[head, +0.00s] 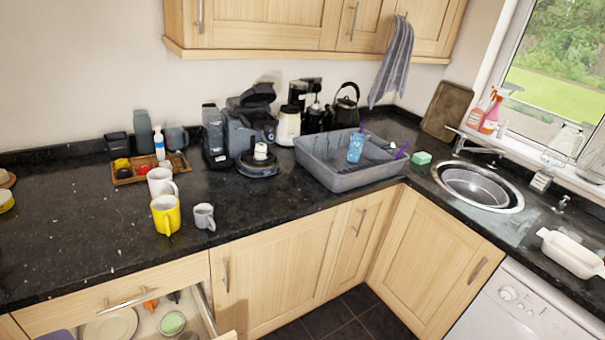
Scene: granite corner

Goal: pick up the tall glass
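A blue, upright tumbler-like vessel (356,147) stands in the grey dish rack (340,182) on the counter, left of the sink. It is the thing that looks most like a tall glass, but it is too small to tell its material. Clear glass-like vessels (565,143) also stand by the window at the right. My gripper is not in view, so its distance from these things does not show.
Purple-handled utensils (401,151) stick up in the rack. A coffee machine (250,125) and kettle (346,108) stand behind and left. White (161,182), yellow (166,214) and grey mugs (204,216) stand on the dark counter. An open drawer (120,305) juts out at lower left.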

